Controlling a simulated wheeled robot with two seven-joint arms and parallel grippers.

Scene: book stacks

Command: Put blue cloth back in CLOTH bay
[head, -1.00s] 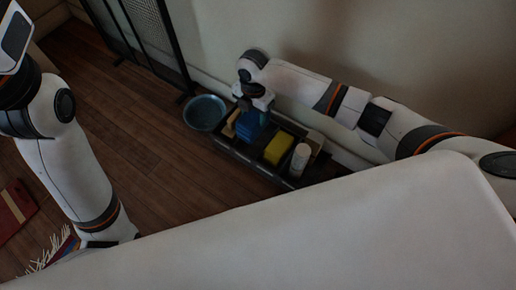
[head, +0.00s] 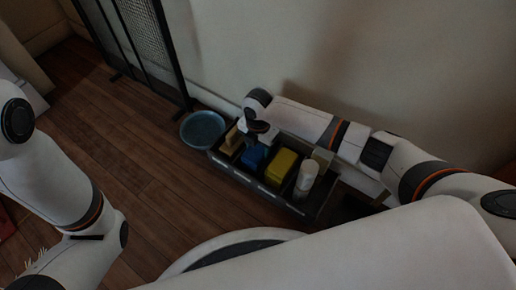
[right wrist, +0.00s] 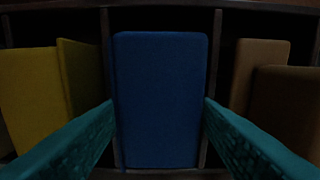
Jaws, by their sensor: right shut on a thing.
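The blue cloth (head: 254,158) is a folded block in a bay of the dark divided caddy (head: 237,177), between a tan item and a yellow block. My right gripper (head: 260,138) is above it, pointing down. In the right wrist view the cloth (right wrist: 160,100) stands upright between two dividers, with the teal fingers (right wrist: 160,128) of my right gripper along its two sides, shut on it. Small labels run along the caddy's front, too small to read. My left arm comes in at the left, but its gripper does not show.
Yellow blocks (head: 280,170) and a white bottle (head: 307,178) fill neighbouring bays. Tan blocks (head: 232,141) are in the end bay. A blue bowl (head: 202,129) stands on the floor beside the caddy. A black mesh screen (head: 140,50) and the wall are behind. Wooden floor lies free in front.

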